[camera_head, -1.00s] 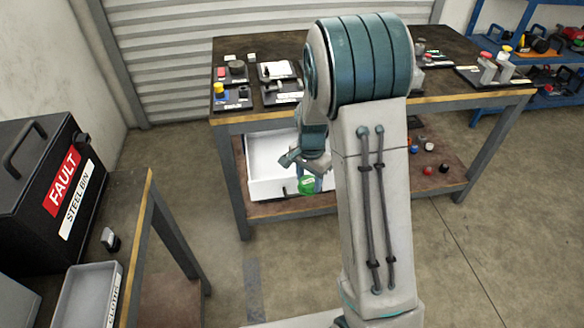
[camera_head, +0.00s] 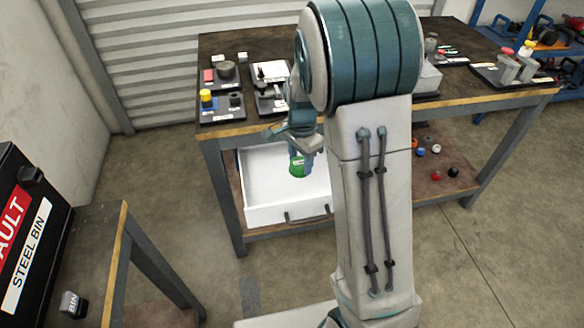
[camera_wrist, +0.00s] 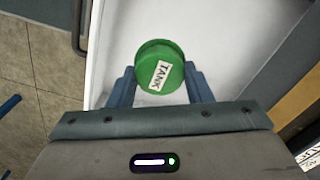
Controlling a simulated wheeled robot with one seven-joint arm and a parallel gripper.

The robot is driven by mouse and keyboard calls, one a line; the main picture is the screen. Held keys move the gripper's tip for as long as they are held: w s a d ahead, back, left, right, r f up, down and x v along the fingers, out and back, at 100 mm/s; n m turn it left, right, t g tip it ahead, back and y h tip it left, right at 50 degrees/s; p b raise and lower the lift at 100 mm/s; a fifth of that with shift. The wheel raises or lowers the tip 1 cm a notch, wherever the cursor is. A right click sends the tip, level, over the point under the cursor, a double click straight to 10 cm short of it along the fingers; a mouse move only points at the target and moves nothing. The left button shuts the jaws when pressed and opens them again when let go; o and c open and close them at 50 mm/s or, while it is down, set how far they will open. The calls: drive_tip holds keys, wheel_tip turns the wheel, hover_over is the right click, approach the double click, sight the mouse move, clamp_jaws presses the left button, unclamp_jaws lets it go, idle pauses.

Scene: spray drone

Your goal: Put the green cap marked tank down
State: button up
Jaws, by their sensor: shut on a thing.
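The green cap (camera_wrist: 152,52) carries a white label reading TANK in the wrist view. My gripper (camera_wrist: 160,82) is shut on it, with one blue finger on each side. In the head view the green cap (camera_head: 299,166) hangs below my gripper (camera_head: 299,150), in front of or over the open white drawer (camera_head: 282,214) under the workbench. The wrist view shows the white drawer floor (camera_wrist: 225,30) behind the cap. I cannot tell how high the cap is above that floor. My arm hides the right part of the drawer.
The workbench (camera_head: 400,105) carries several small parts on dark trays (camera_head: 222,103). Small coloured caps lie on its lower shelf (camera_head: 440,188). A black steel bin (camera_head: 30,230) stands on a side table at left. The floor between (camera_head: 170,180) is clear.

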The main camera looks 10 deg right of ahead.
sight(299, 192)
wheel_tip(299, 192, down, 10)
drive_tip(key=shift+s+r+b, duration=0.1)
drive_tip(key=shift+r+b, duration=0.15)
drive_tip(key=shift+b, duration=0.75)
drive_tip(key=shift+f, duration=0.1)
drive_tip(key=o, duration=1)
wheel_tip(299, 192, up, 12)
drive_tip(key=p, duration=0.2)
drive_tip(key=shift+p, duration=0.3)
drive_tip(key=s+r+n+t, duration=0.1)
drive_tip(key=s+r+n, duration=0.3)
drive_tip(key=s, duration=0.6)
drive_tip(key=s+r+n, duration=0.4)
drive_tip(key=s+n, duration=0.4)
drive_tip(key=s, duration=0.2)
drive_tip(key=shift+s+r+n+t, duration=0.15)
drive_tip(key=shift+s+n+t, duration=0.2)
drive_tip(key=shift+n+t, duration=0.05)
